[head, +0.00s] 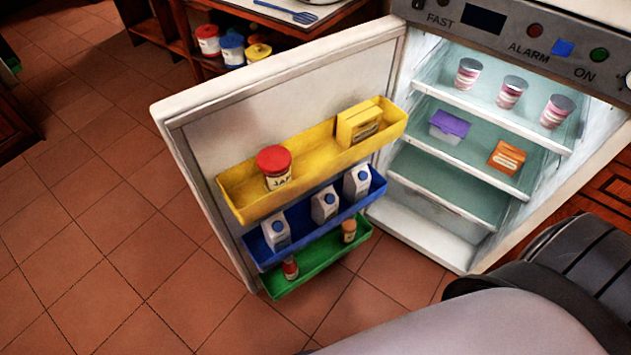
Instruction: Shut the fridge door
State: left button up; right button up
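The fridge door (292,85) stands wide open in the head view, swung out to the left of the fridge with its inner side facing me. It carries a yellow shelf (310,160) with a red-lidded jar and a yellow box, a blue shelf (350,210) with several cartons, and a green shelf (318,268) with small bottles. The fridge (420,215) is open on the right, its inside in plain view. A part of my own arm covers the lower right. Neither gripper can be made out in this view.
Inside the fridge, pink-and-white tubs (512,92), a purple-lidded container (449,126) and an orange box (506,157) sit on shelves. Lidded jars (232,50) stand on a low wooden shelf behind the door. The tiled floor (100,235) left of the door is clear.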

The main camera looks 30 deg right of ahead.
aim_at(215, 130)
jog(key=i+j+z, duration=0.1)
jog(key=z, duration=0.3)
jog(key=j+z, duration=0.1)
jog(key=z, duration=0.35)
jog(key=i+j+z, duration=0.1)
jog(key=z, duration=0.3)
jog(key=j+z, duration=0.2)
jog(key=z, duration=0.2)
jog(key=j+z, duration=0.15)
jog(key=z, duration=0.3)
jog(key=j+z, duration=0.15)
jog(key=j, duration=0.25)
jog(key=k+j+z, duration=0.15)
jog(key=j, duration=0.3)
jog(key=k+j+z, duration=0.15)
jog(key=j, duration=0.25)
jog(key=k+j+z, duration=0.1)
jog(key=j, duration=0.3)
jog(key=k+j+z, duration=0.15)
jog(key=j, duration=0.2)
jog(key=k+j+z, duration=0.15)
jog(key=j, duration=0.25)
jog(key=k+j+z, duration=0.15)
jog(key=j, duration=0.2)
jog(key=k+j, duration=0.25)
jog(key=k, duration=0.25)
jog(key=k+j, duration=0.25)
jog(key=k, duration=0.2)
